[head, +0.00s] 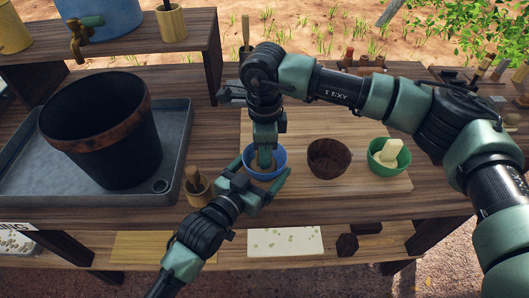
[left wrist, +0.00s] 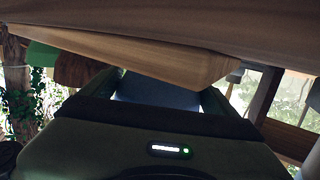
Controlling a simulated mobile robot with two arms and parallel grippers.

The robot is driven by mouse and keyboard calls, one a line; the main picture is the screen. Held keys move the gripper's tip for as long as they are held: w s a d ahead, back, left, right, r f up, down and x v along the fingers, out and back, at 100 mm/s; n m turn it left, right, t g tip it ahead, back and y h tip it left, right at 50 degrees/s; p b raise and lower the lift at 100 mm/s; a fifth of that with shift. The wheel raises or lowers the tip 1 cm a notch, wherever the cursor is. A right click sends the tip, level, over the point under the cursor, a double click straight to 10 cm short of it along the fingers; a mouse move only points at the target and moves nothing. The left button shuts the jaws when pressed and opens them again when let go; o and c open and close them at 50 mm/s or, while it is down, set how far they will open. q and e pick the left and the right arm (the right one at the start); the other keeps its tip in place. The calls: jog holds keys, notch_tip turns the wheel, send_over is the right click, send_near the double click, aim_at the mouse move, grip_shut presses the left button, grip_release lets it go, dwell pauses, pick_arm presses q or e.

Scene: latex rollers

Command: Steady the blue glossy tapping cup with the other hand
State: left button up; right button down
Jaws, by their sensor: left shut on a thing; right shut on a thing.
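The blue cup (head: 262,178) stands on the light wooden board, left of a brown cup and a green cup. My left gripper (head: 264,171) reaches in from the front with one finger on each side of the blue cup, shut on it. In the left wrist view, a blue surface (left wrist: 160,92) shows between the fingers. My right gripper (head: 265,150) points straight down into the mouth of the blue cup. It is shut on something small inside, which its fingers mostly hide.
The brown cup (head: 328,158) and the green cup (head: 389,156), with a pale block in it, stand to the right on the board (head: 300,122). A black bucket (head: 100,135) in a grey tray (head: 178,140) fills the left. A wooden-handled tool (head: 194,180) stands near the front edge.

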jog(key=shift+r, duration=0.7)
dwell(0.3)
jog(key=shift+r, duration=2.45)
jog(key=w+d+r, duration=0.2)
jog(key=w+r, duration=0.2)
jog(key=w, duration=0.3)
jog(key=shift+w+d, duration=0.3)
jog(key=shift+d, duration=0.05)
pick_arm(q)
jog(key=o, duration=1.8)
notch_tip(320, 180, up, 10)
pick_arm(e)
jog(key=shift+s+f, duration=0.1)
